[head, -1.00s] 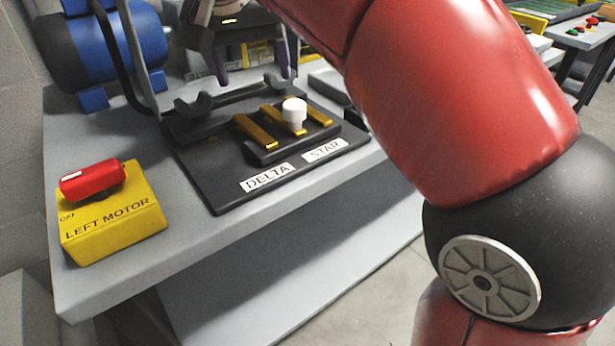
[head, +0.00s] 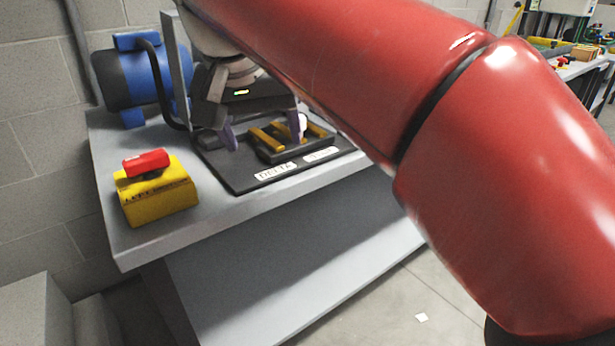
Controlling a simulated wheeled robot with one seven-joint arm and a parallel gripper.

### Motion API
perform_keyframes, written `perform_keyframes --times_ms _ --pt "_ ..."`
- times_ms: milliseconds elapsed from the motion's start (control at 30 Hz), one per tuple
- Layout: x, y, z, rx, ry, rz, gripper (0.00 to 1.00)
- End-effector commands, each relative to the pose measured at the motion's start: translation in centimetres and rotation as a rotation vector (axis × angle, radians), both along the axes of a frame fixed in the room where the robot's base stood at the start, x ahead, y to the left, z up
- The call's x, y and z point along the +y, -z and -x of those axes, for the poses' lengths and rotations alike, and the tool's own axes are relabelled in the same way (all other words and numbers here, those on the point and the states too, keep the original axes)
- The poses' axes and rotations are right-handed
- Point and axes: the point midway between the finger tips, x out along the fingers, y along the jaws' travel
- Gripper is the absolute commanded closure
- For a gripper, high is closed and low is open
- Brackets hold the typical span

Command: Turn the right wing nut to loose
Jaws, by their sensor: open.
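My gripper (head: 265,132) is open, pointing down above the black terminal board (head: 238,180) on the grey bench. Its two purple-tipped fingers are wide apart, with no thing visibly held between them. The right finger overlaps a white knob (head: 303,122) among the brass bars (head: 267,138) in the picture; I cannot tell whether they touch. I cannot make out the right wing nut in the head view now; the back of the board is covered by my gripper. White labels, DELTA (head: 275,171) and one to its right (head: 320,154), lie along the board's front.
A yellow box (head: 160,204) with a red handle (head: 146,162) on top stands at the bench's left. A blue motor (head: 135,75) with a black cable is behind it. The bench top (head: 215,207) is bare in front of the board. My red arm covers the right side.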

Motion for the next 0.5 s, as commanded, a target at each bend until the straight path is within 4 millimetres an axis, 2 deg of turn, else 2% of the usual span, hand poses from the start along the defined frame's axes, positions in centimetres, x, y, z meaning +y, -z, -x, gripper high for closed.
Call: perform_keyframes --times_ms 233,500 --pt "-4.0 1.6 0.9 0.0 -0.022 0.002 0.27" --pt "-5.9 2.9 1.6 -0.002 -0.039 -0.002 0.27"
